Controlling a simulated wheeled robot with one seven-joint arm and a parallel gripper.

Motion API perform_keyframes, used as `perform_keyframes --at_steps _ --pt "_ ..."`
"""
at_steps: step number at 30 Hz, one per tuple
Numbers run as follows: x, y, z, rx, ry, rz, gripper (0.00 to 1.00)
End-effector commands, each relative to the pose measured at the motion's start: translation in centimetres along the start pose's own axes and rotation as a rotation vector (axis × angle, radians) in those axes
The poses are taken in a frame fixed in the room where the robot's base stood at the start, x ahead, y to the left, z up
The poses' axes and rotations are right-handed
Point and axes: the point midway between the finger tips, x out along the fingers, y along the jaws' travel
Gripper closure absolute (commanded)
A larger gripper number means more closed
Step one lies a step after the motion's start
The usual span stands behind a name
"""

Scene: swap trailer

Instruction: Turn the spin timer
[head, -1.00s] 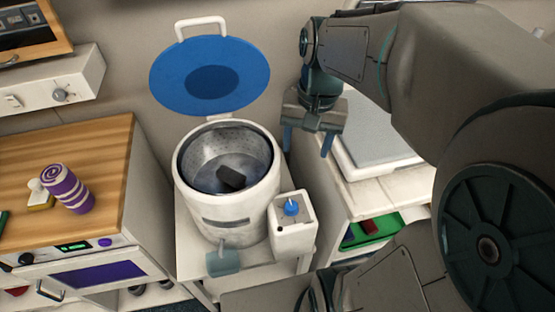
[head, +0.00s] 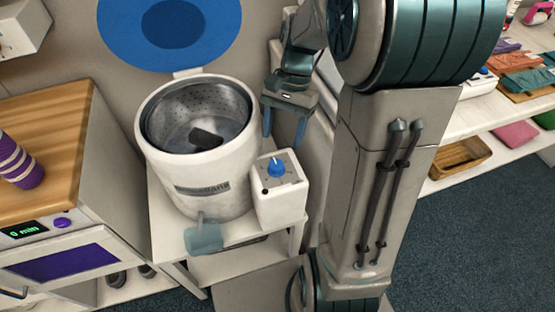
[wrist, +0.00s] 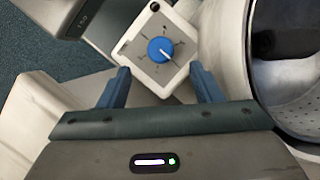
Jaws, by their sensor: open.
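The spin timer is a blue knob (head: 276,167) with a pale pointer line on the top of a white box (head: 280,200). The box stands at the right side of the white spin drum (head: 195,170). My gripper (head: 285,138) is open and empty, above and behind the box in the head view. In the wrist view the knob (wrist: 160,49) lies ahead of my two blue fingertips (wrist: 160,80), roughly centred between them. The fingers are apart from the knob. The knob's pointer points toward the lower right in the wrist view.
The drum's blue lid (head: 170,30) stands open at the back, and a dark object (head: 205,138) lies inside the drum. A blue-grey cup (head: 203,238) is at the drum's front spout. A wooden counter (head: 50,140) is at left. Shelves with folded cloths are at right.

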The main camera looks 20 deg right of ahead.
Motion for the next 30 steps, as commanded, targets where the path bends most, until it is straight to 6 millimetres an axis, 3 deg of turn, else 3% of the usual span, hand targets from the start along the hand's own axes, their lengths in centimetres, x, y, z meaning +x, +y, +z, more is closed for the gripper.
perform_keyframes --at_steps 3,10,23,24,28,30 --pt "2.9 0.1 0.0 -0.001 -0.002 0.002 0.41" --pt "6.3 0.0 0.0 -0.001 -0.001 0.001 0.41" --pt "7.4 0.0 0.0 -0.001 0.001 0.000 0.41" --pt "7.4 0.0 0.0 -0.001 0.001 0.000 0.44" --pt "7.4 0.0 0.0 -0.001 0.001 0.000 0.80" --pt "7.4 0.0 0.0 -0.001 0.001 0.000 0.86"
